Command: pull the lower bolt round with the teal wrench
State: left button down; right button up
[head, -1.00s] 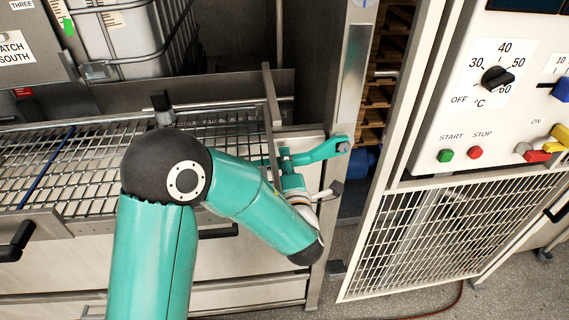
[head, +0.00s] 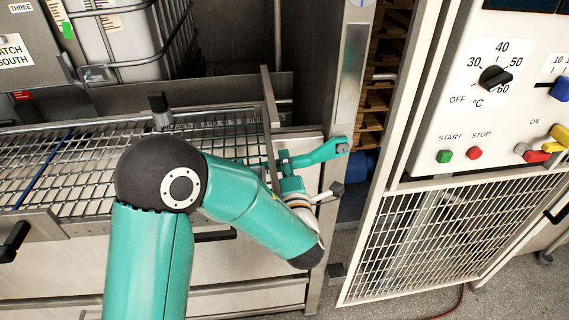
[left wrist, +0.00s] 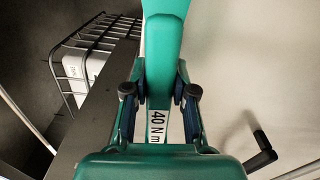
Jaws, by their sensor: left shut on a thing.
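The teal wrench (head: 322,153) reaches right from my left gripper (head: 284,165), and its far end lies against the upright metal post beside the rack. A small pale spot shows at that end, but I cannot tell whether the lower bolt sits in the wrench's jaw. In the left wrist view the wrench (left wrist: 162,45) runs up the middle, with a "40 Nm" label. My left gripper (left wrist: 160,98) is shut on its handle, a finger on each side. My right gripper is not in view.
The wire rack (head: 90,165) lies behind my left arm. Right of the post stand a control panel (head: 490,95) and a mesh guard (head: 440,235). A wire crate (left wrist: 85,55) shows in the left wrist view.

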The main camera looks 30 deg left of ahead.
pick_arm(q)
jog(key=shift+s+d, duration=0.1)
jog(key=shift+b+v, duration=0.3)
jog(key=shift+v, duration=2.3)
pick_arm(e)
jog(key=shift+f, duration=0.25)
